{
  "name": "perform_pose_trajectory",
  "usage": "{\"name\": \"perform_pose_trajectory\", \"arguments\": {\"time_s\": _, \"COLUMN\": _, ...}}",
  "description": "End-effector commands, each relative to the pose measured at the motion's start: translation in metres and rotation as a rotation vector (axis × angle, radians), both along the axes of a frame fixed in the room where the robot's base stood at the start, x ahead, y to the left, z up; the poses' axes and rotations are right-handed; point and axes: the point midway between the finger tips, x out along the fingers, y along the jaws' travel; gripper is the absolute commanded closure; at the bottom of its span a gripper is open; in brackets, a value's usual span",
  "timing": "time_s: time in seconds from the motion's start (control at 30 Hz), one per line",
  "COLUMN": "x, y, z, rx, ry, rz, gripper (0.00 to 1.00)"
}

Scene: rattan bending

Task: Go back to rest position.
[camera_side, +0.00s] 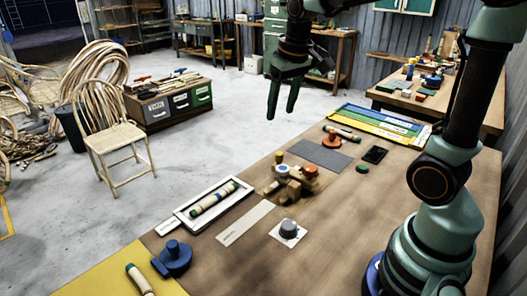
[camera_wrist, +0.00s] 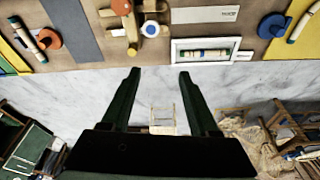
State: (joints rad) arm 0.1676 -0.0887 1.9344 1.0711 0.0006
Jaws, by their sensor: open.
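My gripper (camera_side: 281,112) hangs in the air with its fingers pointing down, near the far left edge of the workbench (camera_side: 345,215) in the side view. In the wrist view my gripper (camera_wrist: 160,72) has its two dark fingers spread apart with nothing between them. A white-framed tray (camera_side: 178,213) on the bench holds a pale rattan piece with green bands (camera_side: 214,197). The tray also shows in the wrist view (camera_wrist: 175,59), beyond the fingertips.
A wooden fixture (camera_side: 293,187), a grey knob on a white plate (camera_side: 289,230) and a blue round part (camera_side: 175,256) stand on the bench. A rattan chair (camera_side: 108,135) and a drawer unit (camera_side: 150,108) stand on the floor. The concrete floor between is open.

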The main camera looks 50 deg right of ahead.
Motion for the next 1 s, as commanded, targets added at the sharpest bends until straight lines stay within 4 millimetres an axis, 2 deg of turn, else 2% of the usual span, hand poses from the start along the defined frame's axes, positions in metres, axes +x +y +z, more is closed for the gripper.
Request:
{"name": "perform_pose_trajectory", "arguments": {"time_s": 0.13, "x": -0.031, "y": 0.024, "z": 0.01, "rx": -0.013, "ry": -0.086, "rz": 0.054, "gripper": 0.39}}
{"name": "perform_pose_trajectory", "arguments": {"time_s": 0.3, "x": -0.064, "y": 0.046, "z": 0.008, "rx": -0.019, "ry": -0.174, "rz": 0.109, "gripper": 0.39}}
{"name": "perform_pose_trajectory", "arguments": {"time_s": 0.5, "x": -0.089, "y": 0.061, "z": -0.001, "rx": -0.022, "ry": -0.245, "rz": 0.154, "gripper": 0.39}}
{"name": "perform_pose_trajectory", "arguments": {"time_s": 0.7, "x": -0.096, "y": 0.065, "z": -0.005, "rx": -0.023, "ry": -0.267, "rz": 0.168, "gripper": 0.39}}
{"name": "perform_pose_trajectory", "arguments": {"time_s": 1.0, "x": -0.096, "y": 0.065, "z": -0.005, "rx": -0.023, "ry": -0.266, "rz": 0.167, "gripper": 0.39}}
